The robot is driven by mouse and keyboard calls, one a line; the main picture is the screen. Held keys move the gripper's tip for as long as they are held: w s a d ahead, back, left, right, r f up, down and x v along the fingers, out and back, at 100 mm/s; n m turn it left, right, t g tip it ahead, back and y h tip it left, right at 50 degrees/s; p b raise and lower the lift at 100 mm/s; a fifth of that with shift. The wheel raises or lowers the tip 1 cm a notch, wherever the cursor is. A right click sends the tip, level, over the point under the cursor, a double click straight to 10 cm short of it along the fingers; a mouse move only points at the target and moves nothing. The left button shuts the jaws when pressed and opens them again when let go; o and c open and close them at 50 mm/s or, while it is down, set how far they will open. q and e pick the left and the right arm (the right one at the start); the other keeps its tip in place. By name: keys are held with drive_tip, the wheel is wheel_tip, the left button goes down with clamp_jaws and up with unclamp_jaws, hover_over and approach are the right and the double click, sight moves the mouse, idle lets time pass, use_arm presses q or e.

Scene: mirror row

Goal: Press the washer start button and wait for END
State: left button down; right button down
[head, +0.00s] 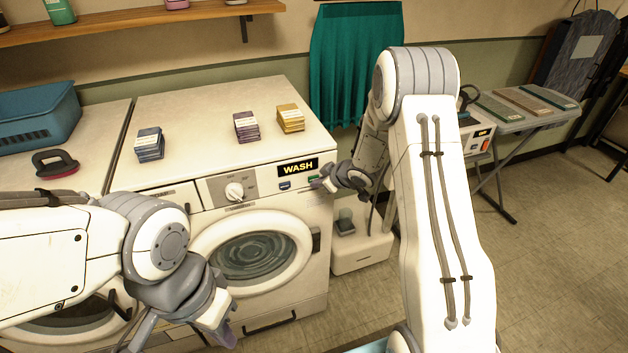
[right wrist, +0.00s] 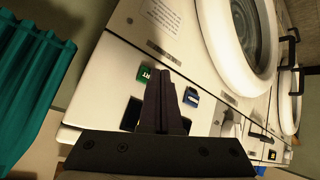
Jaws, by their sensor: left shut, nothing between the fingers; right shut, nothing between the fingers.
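The white washer (head: 225,225) has a round glass door with laundry blurred inside, and its display (head: 298,168) reads WASH. A green button (head: 314,178) sits below the display, beside a blue one (head: 285,184). In the right wrist view the green button (right wrist: 146,74) carries partly hidden lettering, and the blue button (right wrist: 191,96) is on the other side of the fingers. My right gripper (head: 320,184) is shut and empty at the panel, close to the green button; I cannot tell whether it touches. My left gripper (head: 227,338) is shut and empty, low in front of the washer.
Three small stacks, blue (head: 149,144), purple (head: 246,127) and yellow (head: 290,118), stand on the washer top. A blue basket (head: 38,112) and a dark-handled object (head: 55,163) are on the left machine. A teal cloth (head: 352,60) hangs behind.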

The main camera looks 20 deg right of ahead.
drive_tip(key=shift+s, duration=0.6)
drive_tip(key=s+b, duration=0.2)
drive_tip(key=s, duration=0.3)
drive_tip(key=shift+d, duration=0.1)
idle(0.6)
drive_tip(key=s+a+r+m+g+h, duration=0.1)
drive_tip(key=s+a+r+g, duration=0.1)
drive_tip(key=s+a+r, duration=0.5)
drive_tip(key=s+a+r+g+h, duration=0.25)
drive_tip(key=s+a, duration=0.55)
drive_tip(key=s, duration=0.4)
drive_tip(key=s+a+r+g, duration=0.1)
drive_tip(key=s+g, duration=0.1)
drive_tip(key=s, duration=0.6)
drive_tip(key=s+a+r+g+y, duration=0.1)
drive_tip(key=s+a+g, duration=0.1)
drive_tip(key=s, duration=0.5)
drive_tip(key=shift+s+n, duration=0.3)
drive_tip(key=shift+s, duration=0.05)
